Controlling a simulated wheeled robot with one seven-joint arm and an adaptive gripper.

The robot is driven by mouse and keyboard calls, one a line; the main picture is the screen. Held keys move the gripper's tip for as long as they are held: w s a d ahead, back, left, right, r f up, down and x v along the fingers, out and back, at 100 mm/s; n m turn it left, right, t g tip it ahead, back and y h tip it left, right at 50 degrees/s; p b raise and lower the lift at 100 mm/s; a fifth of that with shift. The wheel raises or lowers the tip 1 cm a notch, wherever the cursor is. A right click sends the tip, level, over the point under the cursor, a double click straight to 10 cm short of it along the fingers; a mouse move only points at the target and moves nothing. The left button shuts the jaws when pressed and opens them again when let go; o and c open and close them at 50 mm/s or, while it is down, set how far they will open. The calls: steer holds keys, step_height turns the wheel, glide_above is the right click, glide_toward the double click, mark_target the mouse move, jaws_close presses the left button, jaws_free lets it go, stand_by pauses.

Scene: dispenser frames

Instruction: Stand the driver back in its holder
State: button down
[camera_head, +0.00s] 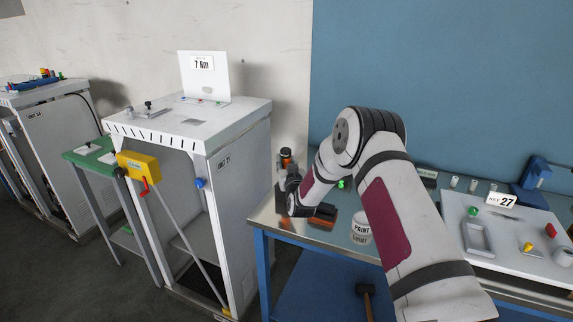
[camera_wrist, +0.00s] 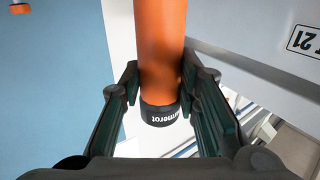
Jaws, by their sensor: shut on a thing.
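The driver (camera_wrist: 160,50) has an orange handle and a black collar with white lettering in the wrist view. My gripper (camera_wrist: 160,95) has one dark finger on each side of the handle and is shut on it. In the head view my gripper (camera_head: 283,175) is above the left end of the blue-legged table, and the orange and black driver (camera_head: 286,154) stands roughly upright in it. The driver's lower end is hidden behind my gripper. I cannot pick out the holder for certain in either view.
A white cabinet (camera_head: 235,190) stands close on the left. A grey panel (camera_head: 515,240) with small parts fills the table's right. A blue wall is behind.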

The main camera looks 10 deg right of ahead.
steer(key=shift+f, duration=0.25)
